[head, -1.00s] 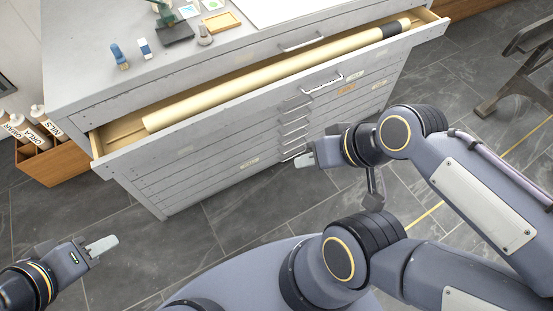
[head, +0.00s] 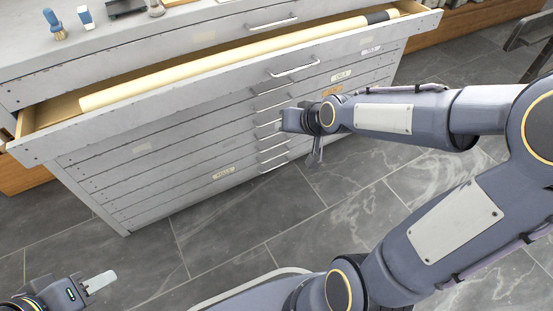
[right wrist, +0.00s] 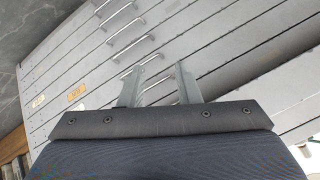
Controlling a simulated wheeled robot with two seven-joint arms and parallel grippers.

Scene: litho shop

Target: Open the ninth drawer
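The grey drawer cabinet (head: 160,175) has a column of silver bar handles; several lower drawers are shut. I cannot tell surely which is the ninth. An upper drawer (head: 215,88) stands pulled out. My right gripper (head: 286,120) is in front of the handle column, below the open drawer. In the right wrist view its two fingers (right wrist: 158,88) are apart with nothing between them, facing the shut drawer fronts; handles (right wrist: 133,57) lie just beyond, to the left. My left gripper (head: 98,282) is low at the left, away from the cabinet; its finger gap is not clear.
A long cream roll (head: 240,62) with a dark end lies in the open drawer, which juts out above my right gripper. A blue brush-like item (head: 54,24) and other small things stand on the cabinet top. The dark tiled floor (head: 330,225) before the cabinet is clear.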

